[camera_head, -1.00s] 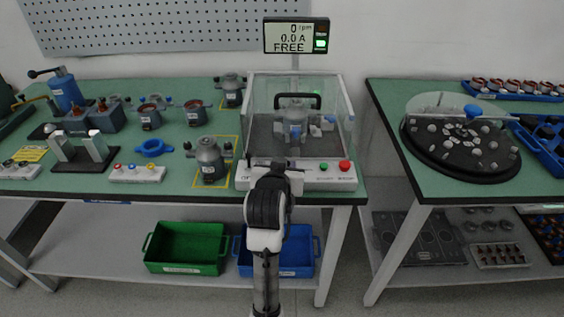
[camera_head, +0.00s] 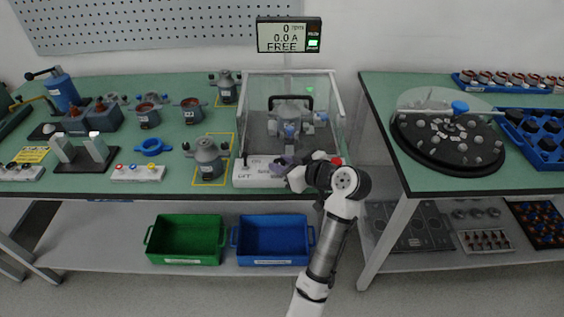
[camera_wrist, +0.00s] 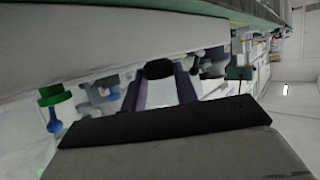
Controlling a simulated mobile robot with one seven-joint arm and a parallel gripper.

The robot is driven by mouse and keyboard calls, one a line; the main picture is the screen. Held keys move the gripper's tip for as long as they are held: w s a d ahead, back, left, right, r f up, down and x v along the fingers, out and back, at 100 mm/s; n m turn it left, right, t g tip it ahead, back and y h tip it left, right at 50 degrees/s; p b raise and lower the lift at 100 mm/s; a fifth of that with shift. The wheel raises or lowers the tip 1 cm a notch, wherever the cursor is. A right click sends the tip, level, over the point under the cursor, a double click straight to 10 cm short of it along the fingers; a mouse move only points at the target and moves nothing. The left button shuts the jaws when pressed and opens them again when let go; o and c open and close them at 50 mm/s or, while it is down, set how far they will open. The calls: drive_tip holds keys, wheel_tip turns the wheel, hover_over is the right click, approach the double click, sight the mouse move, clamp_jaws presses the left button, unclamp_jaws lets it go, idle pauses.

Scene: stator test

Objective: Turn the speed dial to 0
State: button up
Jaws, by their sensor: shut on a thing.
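The white control panel (camera_head: 258,178) runs along the front of the clear test enclosure (camera_head: 338,110). My gripper (camera_head: 286,163) is at the panel's front face, reaching in from the right. In the wrist view its two purple fingers (camera_wrist: 162,92) close around a dark round knob (camera_wrist: 158,68), which appears to be the speed dial. In the head view the dial is hidden by my gripper. Its pointer and scale cannot be read. The display (camera_head: 289,36) above reads 0 rpm, 0.0 A and FREE, with a green light.
A red button (camera_head: 336,161) shows just above my arm. A motor unit (camera_head: 290,115) sits inside the enclosure. Another motor (camera_head: 208,158) stands left of the panel. Green (camera_head: 186,240) and blue (camera_head: 273,240) bins are on the shelf below. A round turntable (camera_head: 448,140) is on the right table.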

drive_tip(key=shift+w+d+n+g+y+b, duration=0.15)
drive_tip(key=shift+n+g+y+b, duration=0.15)
drive_tip(key=shift+n+g+y, duration=0.6)
drive_tip(key=shift+w+d+n+g+y+b, duration=0.1)
drive_tip(key=shift+n+g+y+b, duration=0.25)
drive_tip(key=shift+n+g, duration=0.95)
drive_tip(key=shift+a, duration=0.1)
drive_tip(key=o, duration=1)
drive_tip(key=shift+c, duration=0.2)
